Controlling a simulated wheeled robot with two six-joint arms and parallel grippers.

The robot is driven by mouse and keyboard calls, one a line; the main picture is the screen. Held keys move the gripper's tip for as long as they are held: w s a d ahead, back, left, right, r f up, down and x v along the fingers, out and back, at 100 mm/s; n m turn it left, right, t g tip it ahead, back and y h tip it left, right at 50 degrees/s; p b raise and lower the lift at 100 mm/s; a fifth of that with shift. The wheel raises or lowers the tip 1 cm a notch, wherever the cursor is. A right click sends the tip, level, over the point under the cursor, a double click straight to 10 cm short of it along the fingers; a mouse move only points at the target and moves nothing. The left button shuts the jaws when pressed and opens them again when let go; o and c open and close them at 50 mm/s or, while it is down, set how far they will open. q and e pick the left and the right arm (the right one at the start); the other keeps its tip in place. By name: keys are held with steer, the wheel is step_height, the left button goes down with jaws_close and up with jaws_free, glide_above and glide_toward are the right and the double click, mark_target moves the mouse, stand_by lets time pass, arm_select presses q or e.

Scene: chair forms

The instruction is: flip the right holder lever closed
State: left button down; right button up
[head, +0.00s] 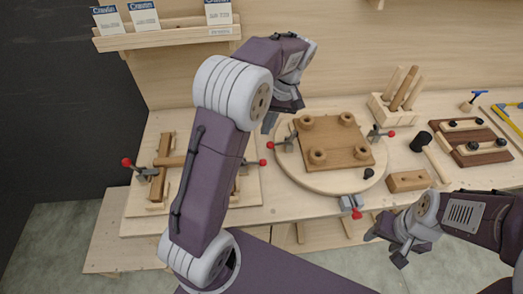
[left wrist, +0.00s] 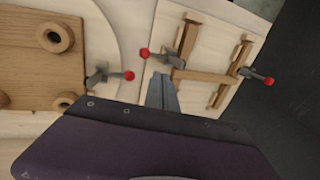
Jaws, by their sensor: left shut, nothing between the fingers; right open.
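A wooden jig board (head: 140,200) at the left carries a wooden frame with a red-knobbed lever clamp at each side. The right clamp's lever, with its red knob (head: 262,162), points outward to the right; my left arm partly hides this clamp. In the left wrist view its red knob (left wrist: 145,53) and metal body show beyond the fingers. The left clamp's red knob (head: 127,162) also points outward. My left gripper (head: 268,124) is shut and empty, above the gap between jig and round board. My right gripper (head: 384,248) is open and empty, in front of the table edge.
A round board (head: 295,178) with a pegged wooden plate (head: 350,148) and several red-knobbed clamps stands mid-table. One clamp's knob (left wrist: 129,75) lies near my left fingers. A mallet (head: 424,145), wooden block (head: 409,181) and dark rack (head: 463,133) stand right.

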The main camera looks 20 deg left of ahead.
arm_select(q)
steer(key=shift+s+a, duration=0.1)
steer(key=shift+a, duration=0.15)
steer(key=shift+f, duration=0.15)
glide_toward(246, 164)
steer(key=shift+w+d+f, duration=0.35)
steer(key=shift+d+f, duration=0.15)
steer(key=a, duration=0.1)
steer(key=s+a+f+p, duration=0.1)
steer(key=shift+s+a, duration=0.3)
steer(key=shift+a, duration=0.05)
steer(key=shift+s+a+f, duration=0.15)
steer(key=shift+s+a, duration=0.05)
steer(key=shift+a, duration=0.15)
